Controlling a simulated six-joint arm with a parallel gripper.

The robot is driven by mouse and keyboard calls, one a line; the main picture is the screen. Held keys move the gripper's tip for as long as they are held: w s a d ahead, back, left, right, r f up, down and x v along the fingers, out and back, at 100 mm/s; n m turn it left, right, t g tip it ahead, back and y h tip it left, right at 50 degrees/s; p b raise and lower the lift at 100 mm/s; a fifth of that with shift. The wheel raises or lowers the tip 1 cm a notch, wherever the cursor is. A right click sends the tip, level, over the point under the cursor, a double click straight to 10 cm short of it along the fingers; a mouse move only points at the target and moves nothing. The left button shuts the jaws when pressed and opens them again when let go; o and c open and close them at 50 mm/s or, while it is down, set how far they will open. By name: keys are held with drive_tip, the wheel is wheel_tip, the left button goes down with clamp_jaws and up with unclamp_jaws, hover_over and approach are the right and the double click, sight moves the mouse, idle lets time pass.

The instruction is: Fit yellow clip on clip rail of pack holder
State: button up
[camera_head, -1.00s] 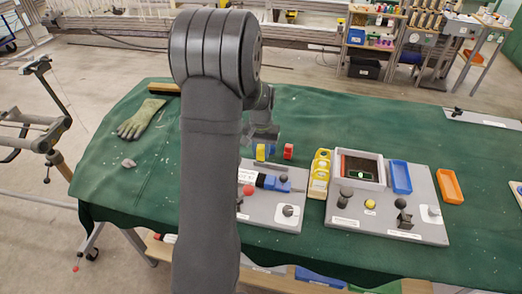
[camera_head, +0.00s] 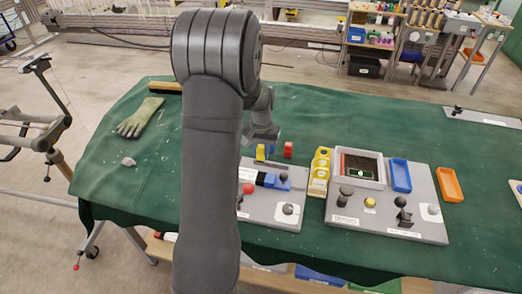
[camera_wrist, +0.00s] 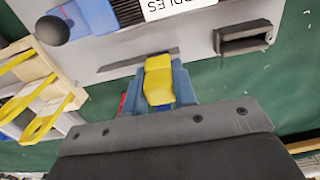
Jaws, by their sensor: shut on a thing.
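The yellow clip (camera_wrist: 158,80) is between the blue fingers of my gripper (camera_wrist: 160,88) in the wrist view. My gripper is shut on it. In the head view the yellow clip (camera_head: 260,153) shows small under my gripper (camera_head: 264,146), at the far edge of the left grey board (camera_head: 268,212). A thin grey strip (camera_wrist: 110,66), perhaps the clip rail, runs along the board edge right by the clip in the wrist view. I cannot tell whether the clip touches it. My arm hides part of the board in the head view.
A red block (camera_head: 288,149) stands just right of my gripper. A blue block with a black ball (camera_head: 283,178) sits on the board. A dark bracket (camera_wrist: 245,38) stands up in the wrist view.

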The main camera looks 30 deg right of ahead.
drive_tip(key=shift+f, duration=0.3)
drive_tip(key=shift+f, duration=0.45)
drive_tip(key=shift+f, duration=0.35)
idle(1.0)
drive_tip(key=o, duration=1.4)
drive_tip(key=shift+r, duration=3.5)
drive_tip(key=shift+f, duration=3.55)
